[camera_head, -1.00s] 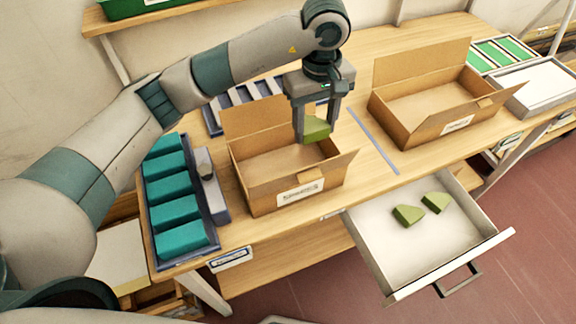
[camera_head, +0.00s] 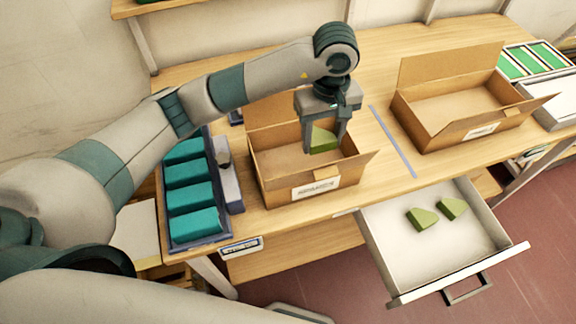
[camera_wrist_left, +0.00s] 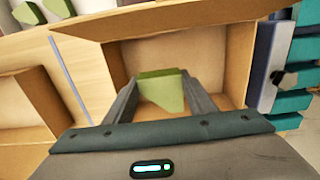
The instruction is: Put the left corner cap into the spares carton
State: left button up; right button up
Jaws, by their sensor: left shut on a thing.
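My left gripper (camera_head: 325,148) points down and is shut on a green wedge-shaped corner cap (camera_head: 322,138). The cap also shows between the fingers in the left wrist view (camera_wrist_left: 162,92). Gripper and cap are over the opening of the left open cardboard carton (camera_head: 275,187), towards its right side. The cap is around rim height; I cannot tell how far inside it is. The carton's floor looks empty where visible. Its front label is too small to read. Two more green caps, one left (camera_head: 422,218) and one right (camera_head: 452,208), lie in the open drawer (camera_head: 395,270). My right gripper is out of view.
A second open carton (camera_head: 435,128) stands right of a grey strip (camera_head: 392,140) on the wooden bench. A dark tray of teal blocks (camera_head: 192,196) stands left of the left carton. Green-panelled and white trays are at the far right. The drawer juts out below the bench front.

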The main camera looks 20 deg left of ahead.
pick_arm(q)
jog(key=s+a+f+p, duration=0.1)
jog(key=a, duration=0.1)
jog(key=s+a+f+p, duration=0.1)
jog(key=s+a+f, duration=0.1)
jog(key=s+a+f+p, duration=0.1)
jog(key=a+p, duration=0.1)
jog(key=shift+s+a+f, duration=0.25)
jog(key=shift+s+a, duration=0.1)
jog(key=shift+s+a+f, duration=0.25)
jog(key=shift+a+f, duration=0.1)
jog(key=shift+f+p, duration=0.45)
jog(key=shift+p, duration=0.1)
notch_tip(320, 180, down, 3)
jog(key=shift+r+p, duration=0.2)
jog(key=shift+p, duration=0.6)
jog(key=shift+f, duration=0.25)
